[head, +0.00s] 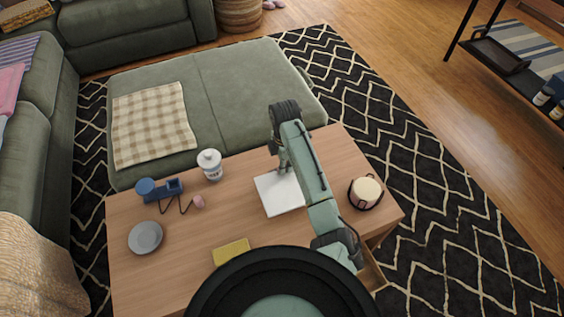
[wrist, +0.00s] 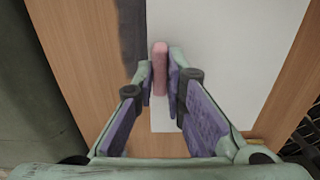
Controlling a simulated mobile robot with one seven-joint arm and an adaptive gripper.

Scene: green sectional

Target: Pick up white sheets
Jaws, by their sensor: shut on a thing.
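The white sheets (head: 281,196) lie flat on the wooden coffee table in the head view. They also fill much of the upper wrist view (wrist: 235,45). My gripper (head: 283,166) reaches down over their far edge. In the wrist view my gripper (wrist: 160,65) has its fingertips closed on either side of a small pink block (wrist: 160,72), which stands out against the white. I cannot tell whether the block touches the sheets. In the head view the arm hides the block and part of the sheets.
The green ottoman (head: 235,95) stands behind.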

